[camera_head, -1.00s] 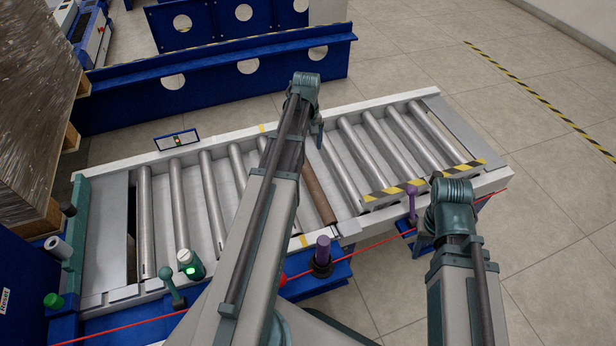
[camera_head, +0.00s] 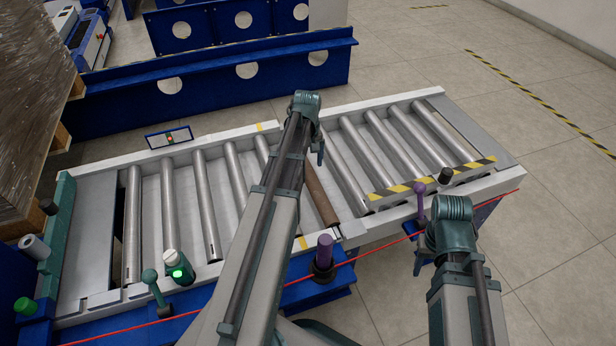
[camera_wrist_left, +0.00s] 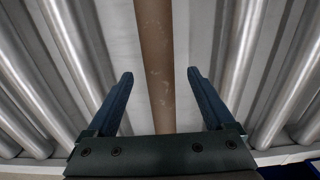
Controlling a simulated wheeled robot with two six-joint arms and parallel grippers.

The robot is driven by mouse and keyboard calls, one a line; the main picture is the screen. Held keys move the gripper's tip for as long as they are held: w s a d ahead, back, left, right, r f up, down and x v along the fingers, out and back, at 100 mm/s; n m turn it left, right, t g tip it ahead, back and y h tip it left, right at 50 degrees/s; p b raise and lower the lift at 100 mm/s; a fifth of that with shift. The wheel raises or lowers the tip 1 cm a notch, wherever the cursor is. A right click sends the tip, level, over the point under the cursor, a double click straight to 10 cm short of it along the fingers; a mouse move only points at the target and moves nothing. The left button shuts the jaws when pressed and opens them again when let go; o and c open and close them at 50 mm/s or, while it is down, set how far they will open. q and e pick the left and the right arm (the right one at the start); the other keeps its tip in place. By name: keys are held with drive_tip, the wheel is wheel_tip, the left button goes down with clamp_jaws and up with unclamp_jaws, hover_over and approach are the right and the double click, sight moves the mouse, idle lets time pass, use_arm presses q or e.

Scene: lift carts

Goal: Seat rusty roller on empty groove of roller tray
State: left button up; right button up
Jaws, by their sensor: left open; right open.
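The rusty roller (camera_head: 322,200) is a thin brown rod in the middle of the roller bed, partly hidden by my left arm in the head view. In the left wrist view the rusty roller (camera_wrist_left: 155,60) runs up between the spread fingers of my left gripper (camera_wrist_left: 160,75), with bare pale bed on both sides. My left gripper (camera_head: 320,152) is open and holds nothing. Steel rollers (camera_head: 168,210) lie in the pale frame (camera_head: 385,230), which may be the roller tray. I cannot pick out an empty groove for certain.
A blue beam (camera_head: 210,85) lies behind. A wrapped pallet load (camera_head: 30,110) stands left.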

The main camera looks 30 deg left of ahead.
sight(308, 169)
use_arm(q)
wheel_tip(308, 169, down, 4)
drive_tip(key=b, duration=0.3)
drive_tip(key=shift+d, duration=0.1)
drive_tip(key=shift+r, duration=0.1)
clamp_jaws()
drive_tip(key=shift+r, duration=0.1)
